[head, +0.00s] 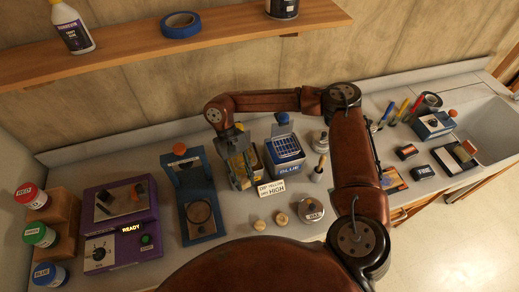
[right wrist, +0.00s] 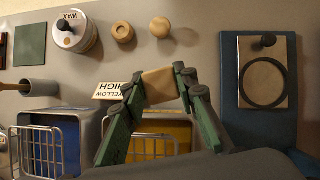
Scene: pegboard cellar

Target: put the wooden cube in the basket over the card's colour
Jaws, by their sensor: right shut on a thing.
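My right gripper (head: 240,165) reaches over the yellow basket (head: 239,184), on the left of the blue basket (head: 286,158). In the right wrist view my right gripper (right wrist: 160,90) is shut on the wooden cube (right wrist: 160,85), with a finger on each side. There the yellow basket (right wrist: 152,147) shows behind and below the cube, and the blue basket (right wrist: 55,145) is to its left. The cube's height above the basket is hard to tell. A white card (head: 271,188) reading YELLOW and HIGH stands in front of the baskets. My left gripper is not in view.
A blue stand with a round plate (head: 201,212) is left of the yellow basket. Two wooden knobs (head: 259,225) and a lidded jar (head: 311,210) sit in front. A purple device (head: 118,222) is further left. A sink (head: 492,130) lies far right.

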